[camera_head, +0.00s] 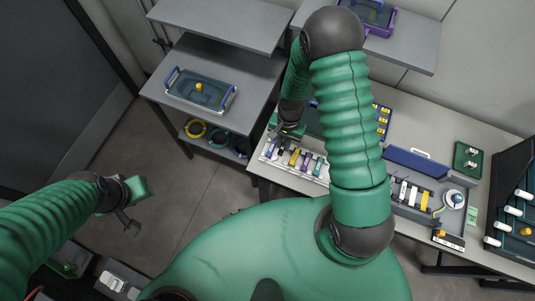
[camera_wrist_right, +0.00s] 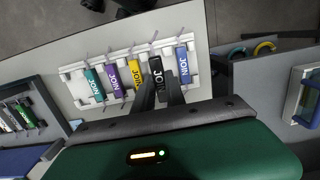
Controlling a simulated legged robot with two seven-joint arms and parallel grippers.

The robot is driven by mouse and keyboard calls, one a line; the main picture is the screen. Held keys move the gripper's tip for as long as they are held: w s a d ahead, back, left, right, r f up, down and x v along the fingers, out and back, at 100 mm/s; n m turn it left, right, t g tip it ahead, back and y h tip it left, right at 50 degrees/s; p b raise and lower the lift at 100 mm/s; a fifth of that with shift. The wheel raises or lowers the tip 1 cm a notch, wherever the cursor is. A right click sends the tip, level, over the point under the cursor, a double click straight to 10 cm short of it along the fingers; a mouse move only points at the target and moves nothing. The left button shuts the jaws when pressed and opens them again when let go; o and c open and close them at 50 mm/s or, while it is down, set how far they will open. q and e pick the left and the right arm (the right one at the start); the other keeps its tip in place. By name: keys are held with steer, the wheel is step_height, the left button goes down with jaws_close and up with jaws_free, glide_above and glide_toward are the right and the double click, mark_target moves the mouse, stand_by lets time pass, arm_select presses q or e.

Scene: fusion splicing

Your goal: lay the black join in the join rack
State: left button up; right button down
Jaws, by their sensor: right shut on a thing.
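The join rack (camera_head: 268,152) is a white frame at the left end of the table. In the right wrist view the join rack (camera_wrist_right: 66,73) holds teal (camera_wrist_right: 95,84), purple (camera_wrist_right: 117,79), yellow (camera_wrist_right: 136,73) and blue (camera_wrist_right: 182,64) joins in a row. The black join (camera_wrist_right: 156,66) is between the yellow and blue ones, lined up with them. My right gripper (camera_wrist_right: 162,90) is shut on it; whether it touches the rack is unclear. In the head view my right gripper (camera_head: 287,130) is over the rack's back edge. My left gripper (camera_head: 133,212) is away from the table, above the floor.
A grey shelf unit (camera_head: 163,72) stands left of the table, with a blue-handled tray (camera_head: 201,91) on top and coloured rings (camera_head: 196,129) below. On the table's right are a second holder (camera_head: 411,194), a green plate (camera_head: 467,160) and a dark stand (camera_head: 513,215).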

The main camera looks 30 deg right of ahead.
steer(key=shift+f+b, duration=0.5)
steer(key=shift+f, duration=0.05)
step_height(320, 180, down, 4)
steer(key=b, duration=0.3)
steer(key=shift+d+r, duration=0.1)
steer(key=shift+r, duration=0.15)
steer(key=shift+s, duration=0.1)
steer(key=shift+f+b, duration=0.4)
steer(key=shift+f, duration=0.3)
